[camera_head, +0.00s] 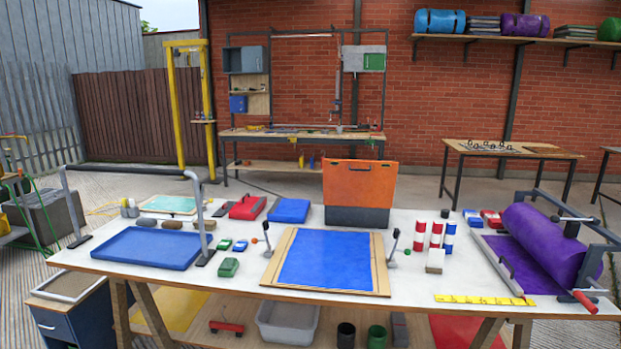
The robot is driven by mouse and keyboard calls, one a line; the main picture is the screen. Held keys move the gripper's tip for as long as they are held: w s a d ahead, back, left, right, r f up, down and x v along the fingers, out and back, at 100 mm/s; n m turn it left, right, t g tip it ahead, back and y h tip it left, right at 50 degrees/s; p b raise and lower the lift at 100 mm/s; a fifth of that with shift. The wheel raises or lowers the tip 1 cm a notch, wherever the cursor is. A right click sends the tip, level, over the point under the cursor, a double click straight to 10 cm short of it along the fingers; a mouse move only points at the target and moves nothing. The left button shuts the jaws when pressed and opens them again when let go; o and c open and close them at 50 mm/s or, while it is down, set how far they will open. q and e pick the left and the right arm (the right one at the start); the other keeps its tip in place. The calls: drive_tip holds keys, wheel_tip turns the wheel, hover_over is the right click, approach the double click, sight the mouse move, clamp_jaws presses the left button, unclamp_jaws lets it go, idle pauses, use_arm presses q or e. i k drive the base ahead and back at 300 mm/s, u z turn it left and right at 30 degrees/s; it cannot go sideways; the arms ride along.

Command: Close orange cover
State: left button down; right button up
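The orange cover (359,181) stands upright at the back middle of the white table. It has a dark handle slot near its top edge. Its lower edge meets a dark grey box (357,216), and the cover rises above the box, so it looks open. The inside of the box is hidden from this angle. Neither of my grippers is in view, and nothing is seen touching the cover.
On the white table (230,300), a blue sheet on a wooden board (327,258) lies before the box. A blue tray (150,247) and grey frame (130,172) are left. Red-and-white cylinders (420,236) and a purple roll (545,240) are right.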

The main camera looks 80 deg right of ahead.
sight(362, 184)
drive_tip(key=z, duration=3.7)
drive_tip(key=i, duration=1.65)
